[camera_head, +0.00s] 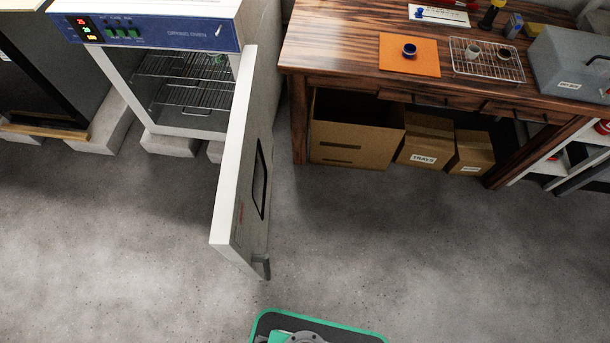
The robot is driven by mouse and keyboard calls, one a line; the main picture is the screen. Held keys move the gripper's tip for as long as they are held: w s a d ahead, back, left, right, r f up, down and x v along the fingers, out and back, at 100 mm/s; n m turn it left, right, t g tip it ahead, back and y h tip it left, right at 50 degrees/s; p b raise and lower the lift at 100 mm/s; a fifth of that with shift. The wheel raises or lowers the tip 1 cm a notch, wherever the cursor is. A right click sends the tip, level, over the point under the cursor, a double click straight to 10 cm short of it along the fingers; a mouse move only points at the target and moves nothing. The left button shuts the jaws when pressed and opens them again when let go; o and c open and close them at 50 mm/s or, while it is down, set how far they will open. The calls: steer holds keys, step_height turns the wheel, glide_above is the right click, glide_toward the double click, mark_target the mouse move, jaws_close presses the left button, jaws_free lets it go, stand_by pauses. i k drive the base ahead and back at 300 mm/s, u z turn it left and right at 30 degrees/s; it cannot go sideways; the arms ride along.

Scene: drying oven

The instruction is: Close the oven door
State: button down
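The drying oven (165,30) stands at the upper left, with a blue control panel and lit red, orange and green displays. Its door (236,165) is wide open, hinged at the right side of the oven and sticking out toward me. The door's window (259,178) faces right, and a grey handle (262,268) shows at the lower end of the door. Wire racks (185,80) show inside the open chamber, with a small green item on the upper one. My gripper is not in view.
A wooden table (335,45) stands to the right, holding an orange mat, a wire rack and a grey box. Cardboard boxes (355,148) sit beneath it. A dark cabinet (45,70) stands left of the oven. The concrete floor (120,240) in front is clear.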

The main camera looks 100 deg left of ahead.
mark_target(239, 227)
steer(key=i, duration=0.35)
steer(key=u, duration=4.55)
steer(key=k, duration=0.4)
steer(key=u, duration=0.9)
steer(key=k, duration=0.95)
steer(key=u, duration=0.6)
steer(key=i, duration=1.15)
steer(key=z, duration=0.8)
steer(key=i, duration=0.7)
steer(key=z, duration=0.35)
